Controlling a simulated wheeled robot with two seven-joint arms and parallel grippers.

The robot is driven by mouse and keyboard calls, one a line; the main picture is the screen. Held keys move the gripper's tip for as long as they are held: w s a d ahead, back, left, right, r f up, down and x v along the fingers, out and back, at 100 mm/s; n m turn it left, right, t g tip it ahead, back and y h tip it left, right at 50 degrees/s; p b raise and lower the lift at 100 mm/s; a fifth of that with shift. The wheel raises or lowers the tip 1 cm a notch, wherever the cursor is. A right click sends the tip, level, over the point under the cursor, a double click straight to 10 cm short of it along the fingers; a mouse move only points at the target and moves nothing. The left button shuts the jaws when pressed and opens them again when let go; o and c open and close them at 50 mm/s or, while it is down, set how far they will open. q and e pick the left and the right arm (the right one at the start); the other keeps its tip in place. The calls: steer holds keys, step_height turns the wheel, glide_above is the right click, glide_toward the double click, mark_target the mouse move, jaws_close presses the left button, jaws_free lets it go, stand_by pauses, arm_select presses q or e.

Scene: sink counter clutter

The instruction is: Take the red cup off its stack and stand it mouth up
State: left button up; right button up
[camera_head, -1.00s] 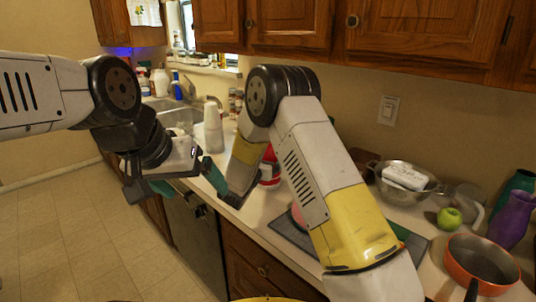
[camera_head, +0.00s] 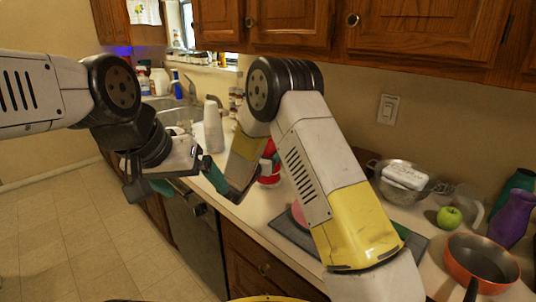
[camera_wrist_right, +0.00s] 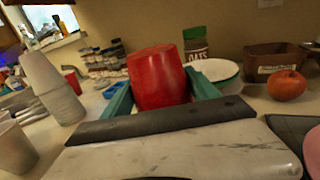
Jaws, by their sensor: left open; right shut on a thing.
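The red cup (camera_wrist_right: 158,78) sits between the green fingers of my right gripper (camera_wrist_right: 160,98) in the right wrist view. It tilts slightly there, with what looks like its closed end up; its mouth is hidden. In the head view a red part (camera_head: 270,146) shows beside my right forearm, above more red (camera_head: 268,177) at counter level, which looks like the stack. My forearm hides much of both. My right gripper is shut on the cup. My left gripper (camera_head: 188,186) is open and empty, in front of the counter edge.
A stack of pale cups (camera_head: 212,130) stands near the sink (camera_head: 178,114). A green apple (camera_head: 449,217), a colander (camera_head: 405,184), an orange pan (camera_head: 482,265) and a purple vase (camera_head: 510,218) crowd the right. A tomato-like red thing (camera_wrist_right: 287,85) stands at right in the wrist view.

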step_height(320, 180, up, 25)
stand_by(1.1)
